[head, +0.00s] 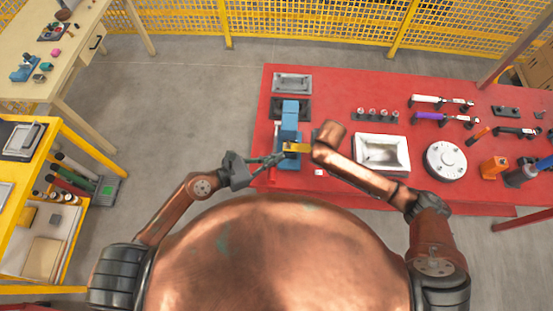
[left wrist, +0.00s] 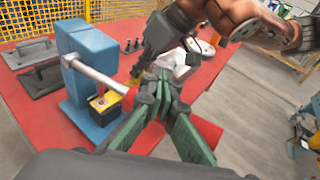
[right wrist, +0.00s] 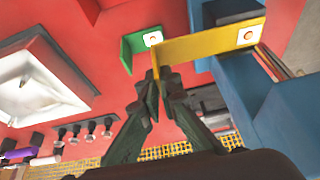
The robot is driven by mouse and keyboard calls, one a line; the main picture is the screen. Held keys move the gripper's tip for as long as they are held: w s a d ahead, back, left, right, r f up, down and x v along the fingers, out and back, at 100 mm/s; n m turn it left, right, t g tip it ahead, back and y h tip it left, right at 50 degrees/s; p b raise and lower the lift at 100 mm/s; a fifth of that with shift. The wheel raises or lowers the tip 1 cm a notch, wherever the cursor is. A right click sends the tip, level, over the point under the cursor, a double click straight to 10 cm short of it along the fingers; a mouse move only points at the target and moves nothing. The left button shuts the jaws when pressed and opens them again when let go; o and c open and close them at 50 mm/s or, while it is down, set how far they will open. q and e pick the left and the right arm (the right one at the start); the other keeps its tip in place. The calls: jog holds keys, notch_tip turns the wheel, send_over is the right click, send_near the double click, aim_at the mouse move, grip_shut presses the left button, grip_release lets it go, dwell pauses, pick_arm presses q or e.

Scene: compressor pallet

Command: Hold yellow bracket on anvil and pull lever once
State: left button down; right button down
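A blue press (head: 289,120) stands near the left end of the red table; it also shows in the left wrist view (left wrist: 88,65). The yellow bracket (head: 297,147) lies on its dark anvil (left wrist: 106,118). The bracket's holed flange (right wrist: 240,38) is flat and its plate rises beside it. My right gripper (right wrist: 157,78) has its fingertips close together at the bracket's plate. The grey lever (left wrist: 98,76) slants from the press to a red grip (left wrist: 208,132). My left gripper (left wrist: 157,88) has its fingers nearly together across the lever, hiding part of it.
A green bracket (right wrist: 138,46) lies on the table beside the press. A white tray (head: 381,137) and a round flange (head: 445,160) stand to the right. Free floor shows left of the table.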

pick_arm(q)
notch_tip(320, 180, up, 12)
jog(key=shift+r, duration=0.25)
dwell(1.6)
dwell(0.6)
